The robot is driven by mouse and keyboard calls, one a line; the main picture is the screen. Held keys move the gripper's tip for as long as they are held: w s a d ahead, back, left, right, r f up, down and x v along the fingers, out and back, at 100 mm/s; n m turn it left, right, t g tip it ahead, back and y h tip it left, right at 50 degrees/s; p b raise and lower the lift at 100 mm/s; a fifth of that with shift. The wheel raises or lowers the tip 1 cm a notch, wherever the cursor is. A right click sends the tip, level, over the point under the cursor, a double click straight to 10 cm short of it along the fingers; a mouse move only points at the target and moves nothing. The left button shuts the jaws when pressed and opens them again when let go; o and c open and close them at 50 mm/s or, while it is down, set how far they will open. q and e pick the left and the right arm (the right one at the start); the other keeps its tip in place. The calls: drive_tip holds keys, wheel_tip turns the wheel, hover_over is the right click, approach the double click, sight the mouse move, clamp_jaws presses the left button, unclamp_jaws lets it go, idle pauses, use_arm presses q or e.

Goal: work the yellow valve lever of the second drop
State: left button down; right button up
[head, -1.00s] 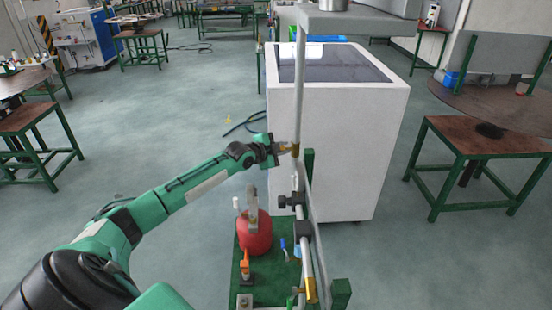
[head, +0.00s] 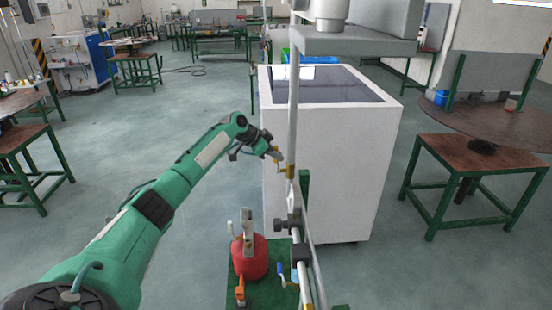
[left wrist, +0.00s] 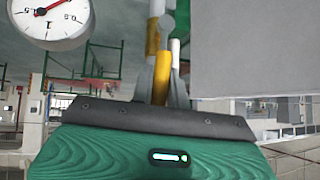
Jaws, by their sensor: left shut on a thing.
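The yellow valve lever (head: 282,171) is a small yellow piece beside the upright grey pipe (head: 293,110) at the middle of the head view. My left gripper (head: 277,155) reaches it from the left, its tip angled down. In the left wrist view, the yellow lever (left wrist: 161,72) stands between the two grey fingers (left wrist: 163,90), which are shut on it. The far tip of the lever and its joint with the pipe are hard to make out. My right gripper is not in view.
A white cabinet (head: 325,150) stands behind the pipe. A red canister (head: 250,258) stands on the green board (head: 260,295) below. A pressure gauge (left wrist: 50,18) shows near my gripper in the left wrist view. A grey shelf (head: 340,42) overhangs the pipe.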

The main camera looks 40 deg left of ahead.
use_arm(q)
drive_tip(key=shift+w+a+n+g, duration=0.2)
drive_tip(key=shift+w+n+g, duration=0.1)
drive_tip(key=shift+h, duration=0.3)
drive_tip(key=c, duration=1.4)
unclamp_jaws()
drive_tip(key=shift+o, duration=0.2)
drive_tip(key=shift+s+a+r+b, duration=0.25)
drive_tip(key=shift+a+r+b, duration=0.05)
drive_tip(key=shift+a+b, duration=0.1)
drive_tip(key=b+v, duration=0.4)
drive_tip(key=v, duration=0.8)
drive_tip(key=shift+s+r, duration=0.15)
drive_tip(key=shift+r, duration=0.2)
